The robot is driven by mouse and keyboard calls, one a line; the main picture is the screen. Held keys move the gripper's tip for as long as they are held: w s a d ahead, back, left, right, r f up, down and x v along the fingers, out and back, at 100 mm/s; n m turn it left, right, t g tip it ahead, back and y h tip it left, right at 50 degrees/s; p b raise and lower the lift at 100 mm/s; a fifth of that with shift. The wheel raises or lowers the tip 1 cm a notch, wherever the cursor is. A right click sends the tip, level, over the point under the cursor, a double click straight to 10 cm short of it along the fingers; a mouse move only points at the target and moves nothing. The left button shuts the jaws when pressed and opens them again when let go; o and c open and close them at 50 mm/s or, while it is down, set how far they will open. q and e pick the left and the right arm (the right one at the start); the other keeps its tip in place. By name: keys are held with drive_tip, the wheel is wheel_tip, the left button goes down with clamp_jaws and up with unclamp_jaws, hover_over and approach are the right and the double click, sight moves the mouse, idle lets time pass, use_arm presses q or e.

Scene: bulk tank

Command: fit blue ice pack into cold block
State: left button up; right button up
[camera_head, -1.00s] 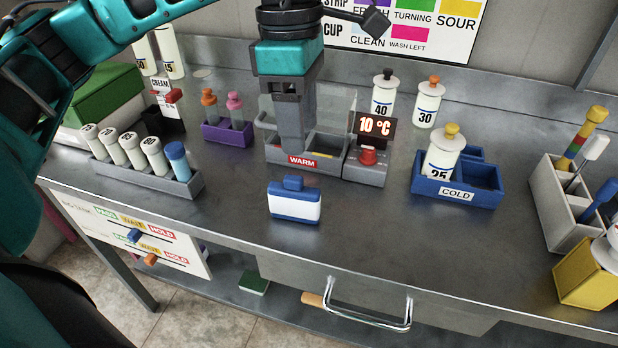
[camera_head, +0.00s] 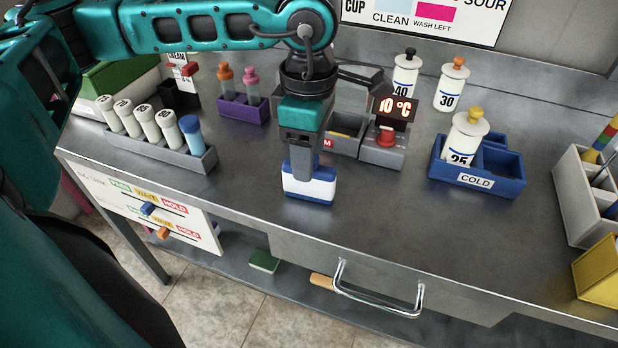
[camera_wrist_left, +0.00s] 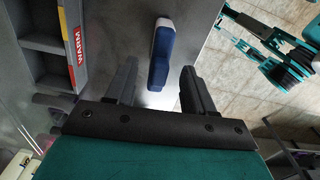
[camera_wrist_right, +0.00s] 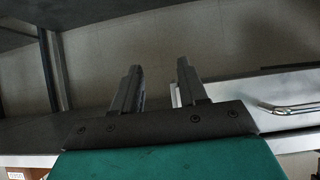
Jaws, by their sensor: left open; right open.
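The blue ice pack (camera_head: 310,188), white with a blue band and blue top, stands on the steel bench in the head view. My left gripper (camera_head: 301,172) is above and partly in front of it, pointing down. In the left wrist view the pack (camera_wrist_left: 162,55) shows ahead between the open fingers of the left gripper (camera_wrist_left: 158,88), which looks empty. The cold block (camera_head: 478,180) is blue, labelled COLD; a bottle marked 25 (camera_head: 464,142) stands in its left part, and the right compartment looks empty. My right gripper (camera_wrist_right: 160,82) is open and empty in the right wrist view.
The warm block (camera_head: 345,135), partly hidden by my arm, and a 10 °C display (camera_head: 396,108) stand behind the pack. A tube rack (camera_head: 190,155) is to the left. Bench between pack and cold block is clear. A white caddy (camera_head: 582,195) stands at right.

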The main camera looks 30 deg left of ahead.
use_arm(q)
drive_tip(key=shift+f, duration=0.75)
drive_tip(key=shift+c, duration=0.4)
clamp_jaws()
